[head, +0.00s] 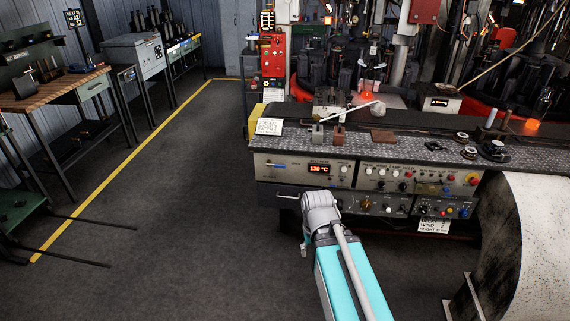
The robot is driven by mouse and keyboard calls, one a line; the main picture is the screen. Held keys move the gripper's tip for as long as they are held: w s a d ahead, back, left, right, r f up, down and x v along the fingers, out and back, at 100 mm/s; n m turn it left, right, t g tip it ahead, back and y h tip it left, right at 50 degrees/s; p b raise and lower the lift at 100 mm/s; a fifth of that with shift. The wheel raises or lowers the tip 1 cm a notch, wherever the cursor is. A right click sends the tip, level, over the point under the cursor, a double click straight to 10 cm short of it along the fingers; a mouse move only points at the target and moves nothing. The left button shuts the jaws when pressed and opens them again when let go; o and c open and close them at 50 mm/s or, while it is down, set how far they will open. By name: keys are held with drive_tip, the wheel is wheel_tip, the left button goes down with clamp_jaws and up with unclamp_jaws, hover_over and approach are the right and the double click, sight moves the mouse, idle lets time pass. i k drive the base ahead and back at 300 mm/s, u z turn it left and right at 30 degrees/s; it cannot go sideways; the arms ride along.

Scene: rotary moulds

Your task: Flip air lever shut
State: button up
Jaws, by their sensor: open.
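The machine's control front has an upper panel (262,172) with a red display reading about 130 °C, knobs and coloured buttons. A small blue-tipped lever (277,166) lies roughly level at its left. A lower panel (397,206) carries more knobs and a brass-coloured fitting (367,204). I cannot tell which of these is the air lever, or its position. My arm, with a teal link and a grey joint, reaches up to the lower panel and covers part of its left side. My gripper cannot be made out; it is hidden beyond the joint.
A grey speckled ledge (330,145) above the panels holds small blocks, rings and a white rod. A large pale drum (540,240) stands at right. A wooden-topped bench (60,88) and dark racks line the left. The floor (170,210) between is clear.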

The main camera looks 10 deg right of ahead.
sight(276, 166)
drive_tip(key=i, duration=0.85)
drive_tip(key=u, duration=0.05)
